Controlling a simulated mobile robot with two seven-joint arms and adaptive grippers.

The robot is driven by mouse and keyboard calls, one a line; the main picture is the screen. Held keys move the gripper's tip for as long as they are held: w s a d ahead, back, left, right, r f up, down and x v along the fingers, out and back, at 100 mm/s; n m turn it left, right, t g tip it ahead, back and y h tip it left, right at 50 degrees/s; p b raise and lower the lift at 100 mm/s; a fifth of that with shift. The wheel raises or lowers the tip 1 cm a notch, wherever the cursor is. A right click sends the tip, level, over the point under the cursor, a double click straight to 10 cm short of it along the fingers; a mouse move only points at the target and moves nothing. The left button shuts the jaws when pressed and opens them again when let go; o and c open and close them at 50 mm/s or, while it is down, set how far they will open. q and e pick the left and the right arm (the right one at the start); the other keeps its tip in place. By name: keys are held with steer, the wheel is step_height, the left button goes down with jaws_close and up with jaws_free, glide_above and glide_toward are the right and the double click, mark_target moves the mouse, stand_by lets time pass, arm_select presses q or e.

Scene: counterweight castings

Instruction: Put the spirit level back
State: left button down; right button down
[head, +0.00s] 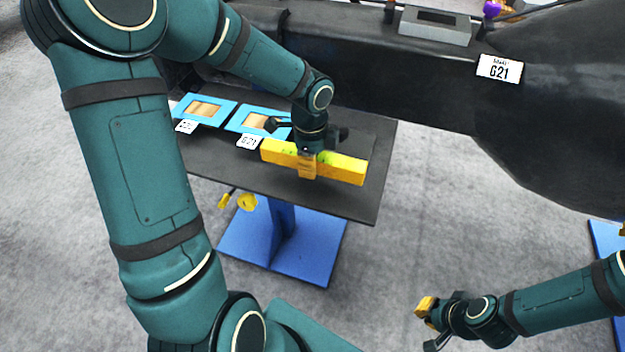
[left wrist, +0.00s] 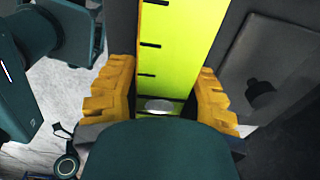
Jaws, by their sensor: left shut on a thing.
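The spirit level (head: 342,168) is a long yellow bar with green vials, lying across the picture over the front right part of a dark table (head: 225,170). My left gripper (head: 308,167) comes down from above and is shut on the level near its middle. In the left wrist view the level (left wrist: 170,50) runs between the two yellow fingers (left wrist: 160,105). Whether its underside touches the table I cannot tell. My right gripper (head: 432,318) is at the lower right, over the floor and away from the level; its opening is unclear.
Two blue frames with wood-coloured middles, a left one (head: 228,103) and a right one (head: 246,113), lie on the table with white tags before them. A big black casting (head: 420,95) tagged G21 (head: 500,68) bears a grey block (head: 435,32). The table has a blue base (head: 310,262).

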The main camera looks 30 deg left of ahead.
mark_target(313, 182)
arm_select(q)
steer(key=shift+f+b, duration=0.75)
steer(key=shift+f, duration=1.9)
steer(key=shift+f, duration=0.1)
steer(key=c, duration=0.6)
jaws_free()
steer(key=r+p, duration=0.3)
steer(key=r, duration=0.9)
steer(key=shift+a+r+p, duration=0.15)
steer(key=shift+a+p, duration=0.05)
steer(key=shift+p, duration=0.1)
steer(key=shift+s, duration=0.15)
